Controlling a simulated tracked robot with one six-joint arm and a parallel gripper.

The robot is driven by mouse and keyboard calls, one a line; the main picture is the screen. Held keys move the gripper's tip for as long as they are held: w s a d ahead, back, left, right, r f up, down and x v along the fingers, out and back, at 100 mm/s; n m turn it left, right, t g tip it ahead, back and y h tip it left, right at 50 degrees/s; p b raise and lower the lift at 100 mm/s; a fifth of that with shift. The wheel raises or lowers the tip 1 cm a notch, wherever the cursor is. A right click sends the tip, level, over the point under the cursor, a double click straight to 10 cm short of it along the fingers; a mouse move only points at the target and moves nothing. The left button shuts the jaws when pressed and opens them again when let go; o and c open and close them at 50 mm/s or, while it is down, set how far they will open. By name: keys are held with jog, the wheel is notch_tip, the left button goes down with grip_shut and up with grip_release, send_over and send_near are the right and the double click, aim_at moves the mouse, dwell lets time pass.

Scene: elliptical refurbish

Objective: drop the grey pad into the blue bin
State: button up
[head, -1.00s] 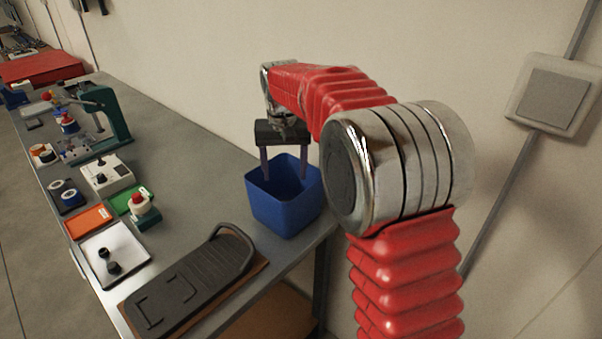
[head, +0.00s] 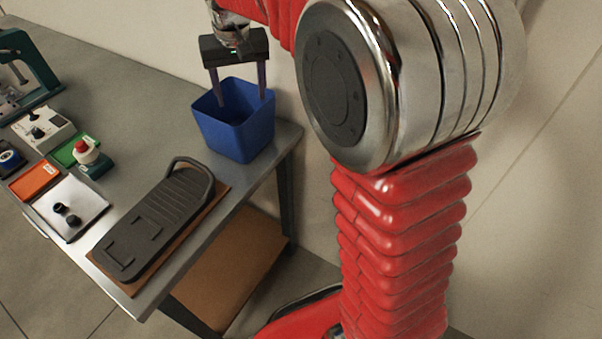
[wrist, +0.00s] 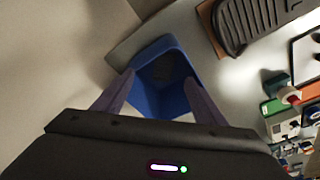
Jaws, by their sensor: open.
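The blue bin (head: 240,137) stands upright at the bench's far right corner in the head view. It also shows in the wrist view (wrist: 147,97). My gripper (head: 241,101) is open over the bin, pointing down, with its fingertips at about the opening; nothing is between the fingers. In the wrist view, my gripper's two fingers (wrist: 158,78) spread across the bin's mouth. A dull grey patch (wrist: 168,70) shows inside the bin; I cannot tell if it is the grey pad or the bin's floor. No grey pad is clearly seen elsewhere.
A dark ribbed foot pedal (head: 150,222) lies on a brown board at the bench's front edge. Left of it are a white tray (head: 66,204) with black knobs, an orange tray (head: 35,181) and a red-button box (head: 90,157). A wall stands close behind the bin.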

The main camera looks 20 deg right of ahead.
jog(key=s+d+r+t, duration=0.2)
jog(key=s+r, duration=0.1)
jog(key=s, duration=1.2)
jog(key=s+f, duration=0.2)
jog(key=s, duration=0.4)
jog(key=s+d+f+n+t, duration=0.1)
jog(key=s+f, duration=0.2)
jog(key=s, duration=0.4)
jog(key=shift+s+d, duration=0.2)
jog(key=shift+d, duration=0.05)
jog(key=shift+c, duration=0.4)
